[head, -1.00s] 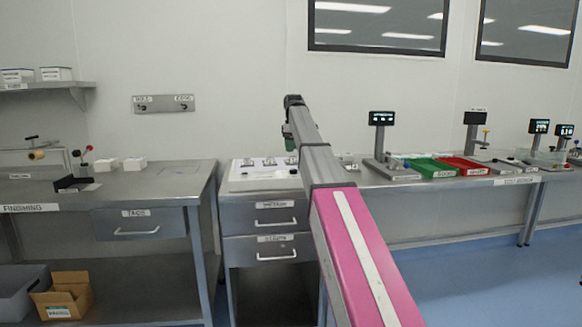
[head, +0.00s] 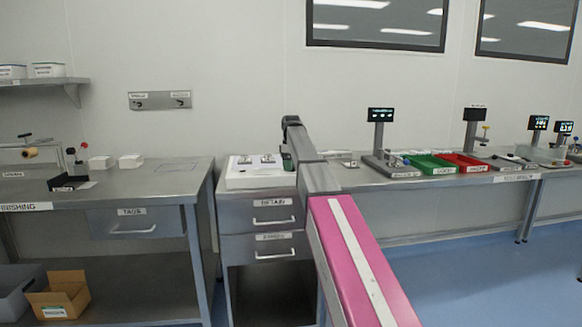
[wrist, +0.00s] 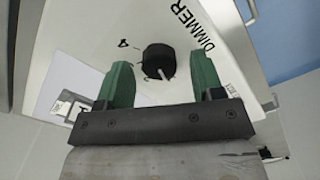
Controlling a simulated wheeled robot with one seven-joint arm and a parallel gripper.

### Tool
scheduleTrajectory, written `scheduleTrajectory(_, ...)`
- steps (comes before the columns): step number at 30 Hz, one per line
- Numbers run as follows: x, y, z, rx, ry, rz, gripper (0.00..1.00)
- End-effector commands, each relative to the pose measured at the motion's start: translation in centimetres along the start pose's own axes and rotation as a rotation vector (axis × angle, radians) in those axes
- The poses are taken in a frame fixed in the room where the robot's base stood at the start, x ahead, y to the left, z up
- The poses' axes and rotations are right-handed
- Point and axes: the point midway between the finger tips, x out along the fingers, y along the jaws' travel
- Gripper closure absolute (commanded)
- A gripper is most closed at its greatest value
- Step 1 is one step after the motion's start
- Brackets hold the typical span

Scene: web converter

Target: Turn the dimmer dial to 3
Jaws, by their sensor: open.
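The dimmer dial (wrist: 159,61) is a round black knob with a light pointer mark, set on a white panel (wrist: 100,35) lettered DIMMER, in the wrist view. My gripper (wrist: 161,66) is open, with one green finger on each side of the dial in the picture. I cannot tell whether the fingers are level with it or touching. In the head view the white panel (head: 245,182) lies on the drawer unit, and my arm hides the dial.
Small switches (head: 267,158) show on the panel in the head view. To the right, a bench carries a display stand (head: 379,130), a green tray (head: 431,164) and a red tray (head: 463,160). The finishing bench (head: 130,190) stands at left, beyond a gap.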

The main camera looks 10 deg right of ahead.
Motion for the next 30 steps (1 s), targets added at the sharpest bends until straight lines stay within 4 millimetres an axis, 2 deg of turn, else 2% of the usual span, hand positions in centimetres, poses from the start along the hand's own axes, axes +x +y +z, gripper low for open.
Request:
scheduleTrajectory(9, 0.33, 0.01, -0.01, 0.0, 0.0, 0.0, 0.39)
scheduleTrajectory(10, 0.33, 0.01, -0.01, 0.0, 0.0, 0.0, 0.42)
scheduleTrajectory(14, 0.32, 0.01, -0.01, 0.0, 0.0, 0.0, 0.84)
scheduleTrajectory(15, 0.32, 0.01, 0.0, 0.0, 0.0, 0.0, 0.89)
scheduleTrajectory(23, 0.31, 0.02, 0.0, 0.015, 0.0, 0.0, 0.88)
scheduleTrajectory(30, 0.31, 0.05, 0.0, 0.112, 0.0, 0.0, 0.88)
